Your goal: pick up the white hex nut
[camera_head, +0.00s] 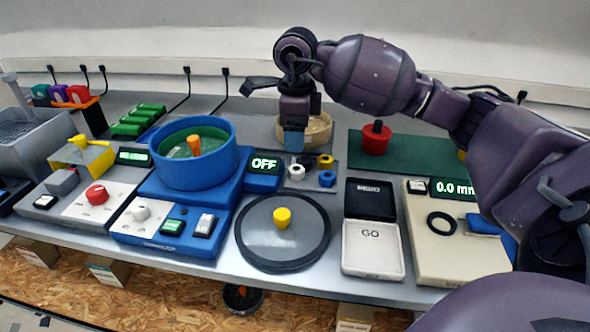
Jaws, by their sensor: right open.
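The white hex nut (296,172) lies on a small dark mat (309,186) right of the blue machine, beside a yellow nut (325,161) and a blue nut (327,179). My right gripper (294,143) points down just behind and above the white nut, apart from it in the picture. It is open; the gap between its fingers is hard to make out from this side. The nut is in plain sight. My left gripper is not in view.
A tan round bowl (319,130) stands behind my right gripper. The blue machine with a round tub (232,150) is close on the left. A grey round lid (283,245) with a yellow knob lies in front, and GO/NOGO trays (373,262) stand to the right.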

